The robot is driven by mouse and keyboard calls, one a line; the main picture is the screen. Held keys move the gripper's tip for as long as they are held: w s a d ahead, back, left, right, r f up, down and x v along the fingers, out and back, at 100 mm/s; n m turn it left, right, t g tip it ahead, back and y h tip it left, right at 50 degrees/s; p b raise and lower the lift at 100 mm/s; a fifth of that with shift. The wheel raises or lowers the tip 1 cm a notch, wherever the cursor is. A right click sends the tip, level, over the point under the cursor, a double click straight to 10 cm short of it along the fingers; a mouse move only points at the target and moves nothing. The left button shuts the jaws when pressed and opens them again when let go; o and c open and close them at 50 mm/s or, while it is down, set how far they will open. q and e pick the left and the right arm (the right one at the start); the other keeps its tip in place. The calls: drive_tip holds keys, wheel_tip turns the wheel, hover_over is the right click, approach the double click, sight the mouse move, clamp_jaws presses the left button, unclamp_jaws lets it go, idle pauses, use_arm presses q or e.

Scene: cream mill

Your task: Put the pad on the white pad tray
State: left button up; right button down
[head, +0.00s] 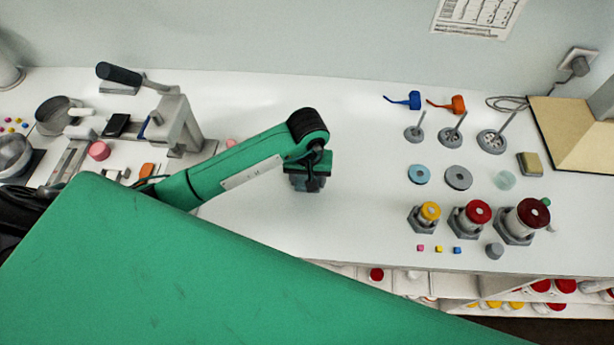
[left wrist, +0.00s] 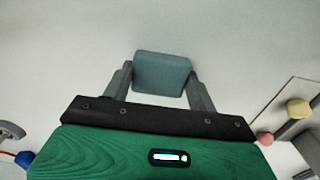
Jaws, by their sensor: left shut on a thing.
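My left gripper (head: 308,186) hangs over the bare middle of the white bench in the head view, pointing down. In the left wrist view the left gripper (left wrist: 160,82) is shut on a blue-grey, rounded block-like pad (left wrist: 162,72), held between its two grey fingers. The pad is hard to make out in the head view, where the gripper covers it. I cannot clearly pick out the white pad tray; the pale board at the left, partly behind my arm, carries small items. My right gripper is not in view.
A lever press (head: 172,122) stands at the left, with a pink cylinder (head: 99,150) and an orange block (head: 147,170) near it. Grey posts, discs and capped canisters (head: 478,212) stand at the right. The bench (head: 350,130) around the gripper is clear.

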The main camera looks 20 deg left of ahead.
use_arm(q)
drive_tip(key=shift+s+d, duration=0.1)
drive_tip(key=shift+s, duration=0.15)
drive_tip(key=o, duration=0.9)
drive_tip(key=shift+w+f, duration=0.1)
drive_tip(key=shift+f, duration=0.05)
